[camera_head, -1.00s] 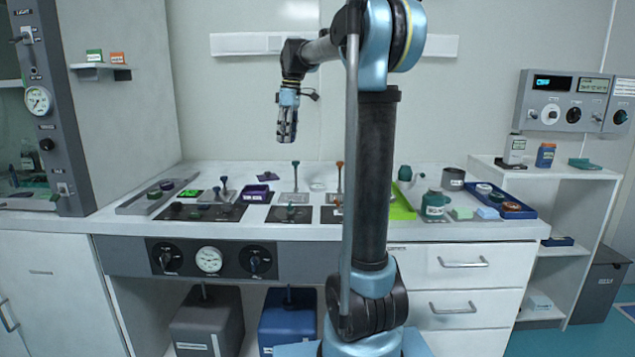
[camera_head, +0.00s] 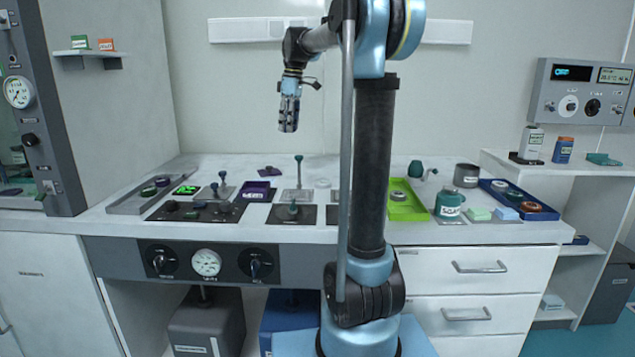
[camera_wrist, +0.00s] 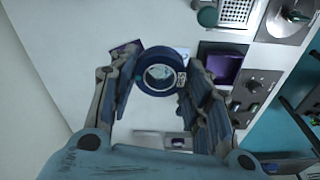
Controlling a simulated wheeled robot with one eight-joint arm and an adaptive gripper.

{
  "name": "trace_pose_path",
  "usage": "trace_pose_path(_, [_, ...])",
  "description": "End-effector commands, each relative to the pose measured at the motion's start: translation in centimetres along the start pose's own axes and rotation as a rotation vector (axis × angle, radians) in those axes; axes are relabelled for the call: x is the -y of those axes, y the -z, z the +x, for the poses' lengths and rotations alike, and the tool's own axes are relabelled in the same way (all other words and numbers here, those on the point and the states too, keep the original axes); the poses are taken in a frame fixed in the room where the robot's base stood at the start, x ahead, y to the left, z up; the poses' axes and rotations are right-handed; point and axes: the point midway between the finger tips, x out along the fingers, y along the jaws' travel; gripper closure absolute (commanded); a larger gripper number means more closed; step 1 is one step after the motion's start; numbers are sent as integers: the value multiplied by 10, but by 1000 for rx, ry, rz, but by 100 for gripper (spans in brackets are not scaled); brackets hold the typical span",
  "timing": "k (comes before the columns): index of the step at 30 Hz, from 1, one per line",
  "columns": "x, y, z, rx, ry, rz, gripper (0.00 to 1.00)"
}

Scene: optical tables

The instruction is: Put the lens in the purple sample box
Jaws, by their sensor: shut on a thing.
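The lens (camera_wrist: 163,73), a round clear disc in a dark blue ring, sits between the fingertips of my gripper (camera_wrist: 155,85) in the wrist view. My gripper is shut on it. In the head view my gripper (camera_head: 288,127) hangs fingers-down, high above the back of the bench, and the lens is too small to make out there. The purple sample box (camera_head: 257,191) stands on the bench below and left of my gripper in the head view. It also shows in the wrist view (camera_wrist: 223,68), right of the lens, apart from it, with its top open.
A small dark purple piece (camera_head: 269,171) lies behind the box. Several black panels with knobs (camera_head: 291,214) and metal posts (camera_head: 299,170) stand around it. A green tray (camera_head: 410,212) and a blue tray (camera_head: 540,214) are to the right. The air around my gripper is clear.

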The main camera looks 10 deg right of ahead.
Motion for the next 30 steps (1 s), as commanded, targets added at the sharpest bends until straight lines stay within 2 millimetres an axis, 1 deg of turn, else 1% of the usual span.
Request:
trace_pose_path(2, [0, -1, 8, 0, 0, 0, 80])
trace_pose_path(5, [0, -3, 25, 0, 0, 0, 80])
trace_pose_path(12, [0, -9, 78, 0, 0, 0, 80])
trace_pose_path(18, [0, -13, 116, 0, 0, -1, 80])
trace_pose_path(21, [0, -15, 128, 0, 0, -1, 80])
trace_pose_path(26, [0, -15, 137, 0, 0, -2, 80])
trace_pose_path(30, [1, -17, 154, 0, 0, -2, 80])
